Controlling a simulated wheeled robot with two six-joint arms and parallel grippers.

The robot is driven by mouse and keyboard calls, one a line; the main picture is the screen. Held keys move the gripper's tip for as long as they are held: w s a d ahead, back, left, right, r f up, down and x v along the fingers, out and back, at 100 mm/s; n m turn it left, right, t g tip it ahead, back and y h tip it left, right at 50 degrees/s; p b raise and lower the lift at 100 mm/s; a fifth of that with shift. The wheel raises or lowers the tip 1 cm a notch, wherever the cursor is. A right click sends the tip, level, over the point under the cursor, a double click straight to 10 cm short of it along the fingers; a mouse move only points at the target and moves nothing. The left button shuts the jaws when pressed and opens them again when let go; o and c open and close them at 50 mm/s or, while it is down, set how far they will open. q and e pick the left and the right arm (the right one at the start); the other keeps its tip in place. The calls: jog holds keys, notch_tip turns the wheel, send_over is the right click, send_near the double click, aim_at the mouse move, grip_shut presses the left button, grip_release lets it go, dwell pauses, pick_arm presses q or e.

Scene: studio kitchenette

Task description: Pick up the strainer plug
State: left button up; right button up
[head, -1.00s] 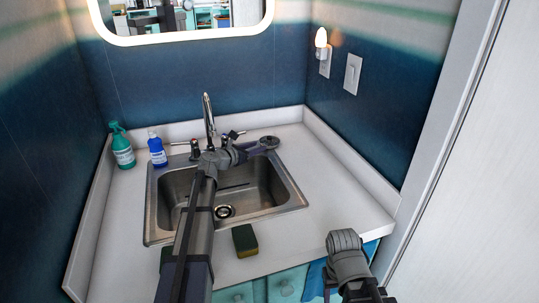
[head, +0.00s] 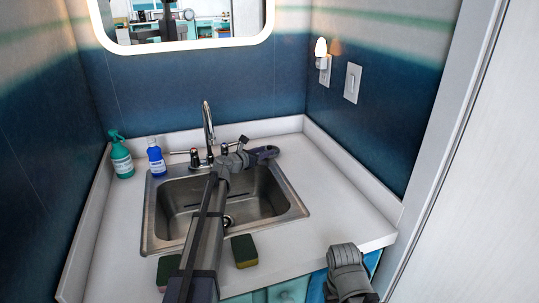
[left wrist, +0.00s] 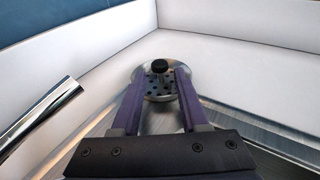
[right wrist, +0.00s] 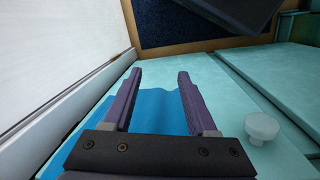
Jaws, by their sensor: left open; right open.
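The strainer plug (left wrist: 158,86) is a round metal disc with holes and a black knob, lying on the white counter at the sink's back right corner. In the left wrist view my left gripper (left wrist: 160,72) is open, with one finger on each side of the knob and over the disc; contact cannot be told. In the head view my left gripper (head: 269,152) reaches across the sink and hides most or all of the plug. My right gripper (right wrist: 161,72) is open and empty, low in front of the teal cabinets.
The steel sink (head: 152,222) lies under my left arm, with the faucet (head: 208,128) behind it. A green spray bottle (head: 121,158) and blue bottle (head: 156,158) stand left. A sponge (head: 245,251) lies at the front; another (head: 168,270) is partly hidden. The right counter is clear.

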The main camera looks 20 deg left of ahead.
pick_arm(q)
jog(key=shift+w+d+f, duration=0.15)
jog(key=shift+w+d, duration=0.1)
jog(key=shift+w, duration=0.35)
jog(key=shift+c, duration=0.3)
grip_shut()
